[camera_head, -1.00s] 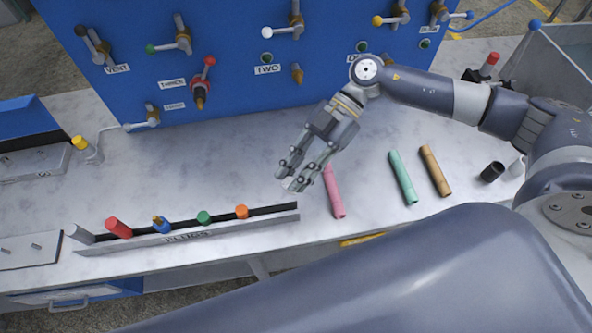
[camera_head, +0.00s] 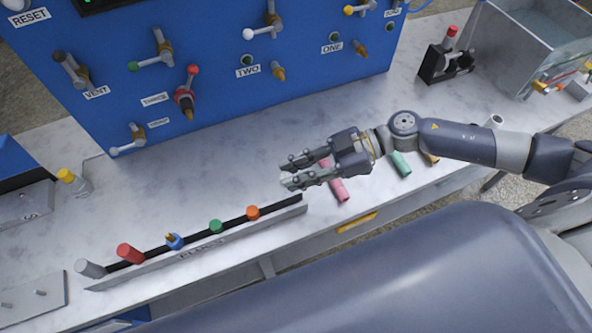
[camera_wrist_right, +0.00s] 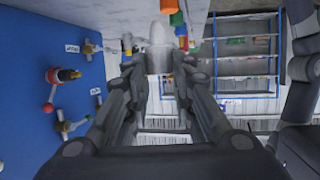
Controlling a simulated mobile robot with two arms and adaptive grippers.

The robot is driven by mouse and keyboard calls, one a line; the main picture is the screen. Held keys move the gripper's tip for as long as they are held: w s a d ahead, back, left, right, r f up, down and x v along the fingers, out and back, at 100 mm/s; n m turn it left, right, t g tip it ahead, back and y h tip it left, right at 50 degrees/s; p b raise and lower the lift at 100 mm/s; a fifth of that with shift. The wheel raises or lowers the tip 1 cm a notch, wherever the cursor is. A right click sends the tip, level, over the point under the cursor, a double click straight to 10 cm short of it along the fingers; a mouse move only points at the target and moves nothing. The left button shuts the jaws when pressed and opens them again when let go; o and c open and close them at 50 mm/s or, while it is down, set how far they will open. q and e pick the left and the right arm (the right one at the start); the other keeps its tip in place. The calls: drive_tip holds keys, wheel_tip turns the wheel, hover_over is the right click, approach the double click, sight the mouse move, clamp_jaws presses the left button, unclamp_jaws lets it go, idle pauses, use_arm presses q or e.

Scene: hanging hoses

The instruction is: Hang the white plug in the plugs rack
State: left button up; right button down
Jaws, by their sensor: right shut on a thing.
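My right gripper (camera_head: 288,175) comes in from the right, its fingers pointing left above the table, near the right end of the plugs rack. It is shut on the white plug, which shows between the fingertips in the right wrist view (camera_wrist_right: 160,38); in the head view the plug hardly stands out. The plugs rack (camera_head: 245,231) is a long low metal rail at the table's front. It holds a red plug (camera_head: 130,253), a blue plug (camera_head: 174,241), a green plug (camera_head: 215,227) and an orange plug (camera_head: 252,213). A grey plug (camera_head: 90,268) is at its left end. My left gripper is not in view.
A pink tube (camera_head: 341,190) and a green tube (camera_head: 401,163) lie beside and partly under my right arm. A blue valve panel (camera_head: 215,95) stands behind. The rack's right end past the orange plug looks bare. Table between rack and panel is clear.

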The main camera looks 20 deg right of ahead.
drive_tip(key=shift+r+p, duration=0.2)
drive_tip(key=shift+p, duration=0.2)
use_arm(q)
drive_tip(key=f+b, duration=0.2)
drive_tip(key=b, duration=0.1)
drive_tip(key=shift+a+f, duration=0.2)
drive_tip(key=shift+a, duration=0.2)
use_arm(e)
wheel_tip(320, 180, down, 6)
use_arm(q)
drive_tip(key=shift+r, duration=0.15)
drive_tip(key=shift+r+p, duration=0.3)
drive_tip(key=shift+p, duration=0.05)
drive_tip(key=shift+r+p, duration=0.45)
idle(1.1)
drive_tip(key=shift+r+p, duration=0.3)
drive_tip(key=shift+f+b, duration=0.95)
use_arm(e)
drive_tip(key=shift+f, duration=1.9)
